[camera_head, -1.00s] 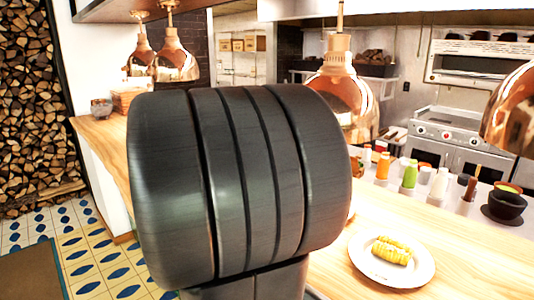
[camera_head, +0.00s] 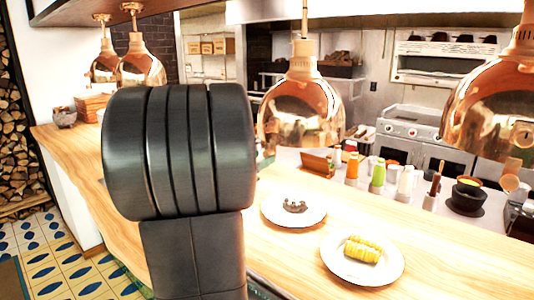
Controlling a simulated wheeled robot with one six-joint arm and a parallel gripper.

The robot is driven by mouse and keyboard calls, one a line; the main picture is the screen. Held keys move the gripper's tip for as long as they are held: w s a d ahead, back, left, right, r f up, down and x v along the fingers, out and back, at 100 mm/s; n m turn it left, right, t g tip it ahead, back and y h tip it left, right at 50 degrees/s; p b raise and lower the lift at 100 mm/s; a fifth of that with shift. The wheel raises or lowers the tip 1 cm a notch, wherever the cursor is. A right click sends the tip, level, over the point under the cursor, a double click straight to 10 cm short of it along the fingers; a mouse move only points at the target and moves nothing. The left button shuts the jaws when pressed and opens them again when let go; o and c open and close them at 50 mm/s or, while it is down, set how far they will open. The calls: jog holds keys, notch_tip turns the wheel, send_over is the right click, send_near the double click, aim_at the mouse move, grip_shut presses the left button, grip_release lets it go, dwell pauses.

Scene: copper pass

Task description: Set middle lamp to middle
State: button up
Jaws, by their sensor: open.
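A copper dome lamp (camera_head: 300,105) hangs on a thin rod above the counter (camera_head: 450,262) in the middle of the head view; I take it as the middle lamp. A larger copper lamp (camera_head: 490,105) hangs nearer at the right. Two more copper lamps hang at the back left, one further (camera_head: 104,68) and one nearer (camera_head: 141,68). My own dark arm link fills the left centre, just left of the middle lamp, and hides part of the counter. My gripper cannot be made out; it seems hidden behind the arm.
A plate with corn (camera_head: 335,268) and a plate with a dark item (camera_head: 270,214) sit on the wooden counter under the lamps. Several sauce bottles (camera_head: 377,178) and a dark bowl (camera_head: 467,197) stand behind. Tiled floor (camera_head: 60,265) is open at the lower left.

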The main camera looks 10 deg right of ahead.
aim_at(266, 155)
jog(key=shift+x, duration=1.8)
grip_shut()
